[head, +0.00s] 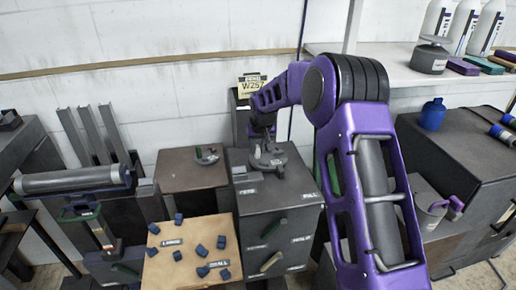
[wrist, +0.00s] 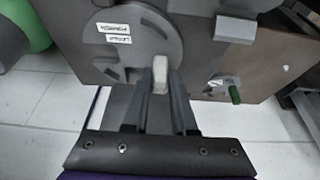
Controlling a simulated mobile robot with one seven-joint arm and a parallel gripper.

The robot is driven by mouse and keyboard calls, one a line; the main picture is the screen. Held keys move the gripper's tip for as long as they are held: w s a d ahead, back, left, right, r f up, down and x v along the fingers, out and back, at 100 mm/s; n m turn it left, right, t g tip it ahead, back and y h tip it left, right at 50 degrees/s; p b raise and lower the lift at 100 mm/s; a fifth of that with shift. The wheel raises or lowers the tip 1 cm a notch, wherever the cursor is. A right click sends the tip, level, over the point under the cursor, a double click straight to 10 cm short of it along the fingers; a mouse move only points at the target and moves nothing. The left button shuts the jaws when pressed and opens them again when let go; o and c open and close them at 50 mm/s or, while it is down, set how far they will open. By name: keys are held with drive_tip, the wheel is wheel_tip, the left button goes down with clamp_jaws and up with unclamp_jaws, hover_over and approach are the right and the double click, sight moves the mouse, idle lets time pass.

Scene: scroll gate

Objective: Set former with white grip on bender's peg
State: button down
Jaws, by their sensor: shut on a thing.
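In the wrist view my gripper (wrist: 160,88) is shut on the white grip (wrist: 160,68) of a grey former (wrist: 140,42). The former is a rounded grey plate with two small white labels. In the head view my gripper (head: 266,132) is above the bender (head: 268,157) on top of the dark drawer cabinet. The former blends with the grey bender there, so I cannot tell whether they touch. The peg cannot be made out. Another former (head: 207,156) lies on the brown-topped stand to the left; its green grip (wrist: 234,94) shows in the wrist view.
The drawer cabinet (head: 281,217) has green and pale handles. A board (head: 195,250) with several blue pieces lies in front on the left. A roller (head: 72,180) stands far left. A shelf with bottles (head: 465,22) and a dark bench (head: 460,150) are on the right.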

drive_tip(key=shift+f, duration=0.15)
idle(0.3)
drive_tip(key=c, duration=0.6)
unclamp_jaws()
drive_tip(key=shift+c, duration=0.2)
drive_tip(key=shift+s+f, duration=0.1)
drive_tip(key=shift+f, duration=0.1)
drive_tip(key=v, duration=1.7)
drive_tip(key=shift+r, duration=0.35)
